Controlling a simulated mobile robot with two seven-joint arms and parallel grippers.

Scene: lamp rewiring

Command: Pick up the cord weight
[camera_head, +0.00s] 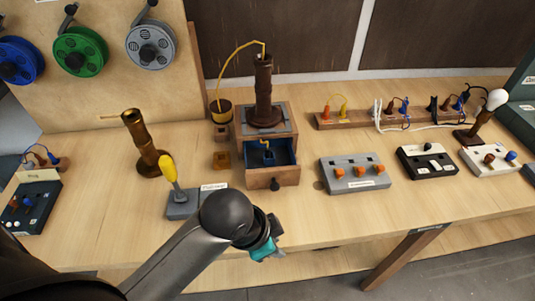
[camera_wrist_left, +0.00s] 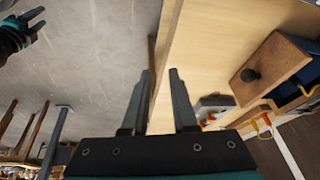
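A small dark piece (camera_head: 268,156) sits at the end of a yellow cord inside the open blue-lined drawer (camera_head: 283,174) of the wooden lamp box. It may be the cord weight, but it is too small to be sure. My left gripper (camera_head: 264,254) is beyond the table's front edge, below the drawer and apart from it. Its fingers show open and empty in the left wrist view (camera_wrist_left: 160,72), with the drawer and its knob to the right. My right gripper (camera_wrist_left: 38,18) shows small at the upper left of the wrist view, fingers apart; the head view does not show it.
A grey block with a yellow-handled lever (camera_head: 181,205) stands left of my left wrist. A brass tube (camera_head: 146,143) stands behind it. Switch boxes (camera_head: 354,178) and a wooden socket strip (camera_head: 380,117) are to the right. The table front between has some bare room.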

